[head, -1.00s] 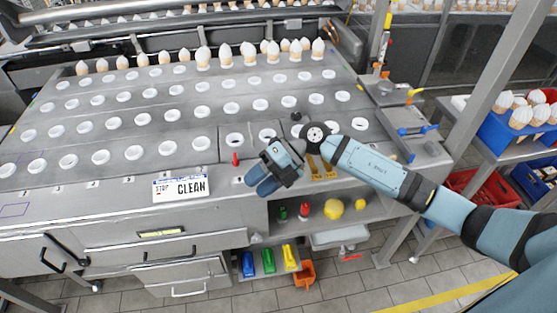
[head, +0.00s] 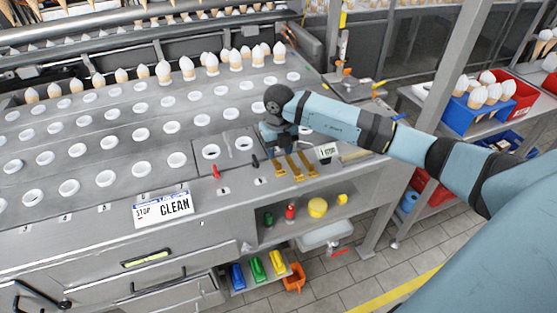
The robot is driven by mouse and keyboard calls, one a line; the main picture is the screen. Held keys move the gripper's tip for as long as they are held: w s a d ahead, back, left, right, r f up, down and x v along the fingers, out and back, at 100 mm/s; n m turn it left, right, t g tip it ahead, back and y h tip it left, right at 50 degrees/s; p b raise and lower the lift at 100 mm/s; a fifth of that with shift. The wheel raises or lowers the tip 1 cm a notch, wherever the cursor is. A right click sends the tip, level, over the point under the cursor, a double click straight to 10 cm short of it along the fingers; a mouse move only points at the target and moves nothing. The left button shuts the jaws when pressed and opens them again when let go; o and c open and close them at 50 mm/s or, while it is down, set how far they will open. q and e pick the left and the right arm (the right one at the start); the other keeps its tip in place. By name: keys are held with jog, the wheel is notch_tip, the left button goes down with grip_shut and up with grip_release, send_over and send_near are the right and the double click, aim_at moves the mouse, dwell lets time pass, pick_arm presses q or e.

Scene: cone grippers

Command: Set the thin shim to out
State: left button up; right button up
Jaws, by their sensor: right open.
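Three brass-yellow strips (head: 294,166) lie side by side at the front edge of the machine top, right of centre. They look like shims, but I cannot tell which is the thin one. My right gripper (head: 276,146) is over the machine top just behind the strips and points down. It looks empty and apart from them. Its fingertips are small and partly hidden by its own wrist. A small sign (head: 328,151) stands right of the strips. My left gripper is not in view.
A red peg (head: 216,172) and a black peg (head: 255,161) stand left of the strips. Rows of white-ringed holes and cones fill the top. A lower shelf (head: 335,214) holds coloured items.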

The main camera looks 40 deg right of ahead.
aim_at(279, 164)
notch_tip(279, 164, down, 5)
jog(key=shift+f, duration=0.1)
dwell(0.3)
grip_shut()
jog(key=s+p, duration=0.1)
jog(key=s, duration=0.1)
jog(key=s+a, duration=0.1)
jog(key=s, duration=0.1)
jog(key=shift+p, duration=0.35)
jog(key=shift+s+a, duration=0.1)
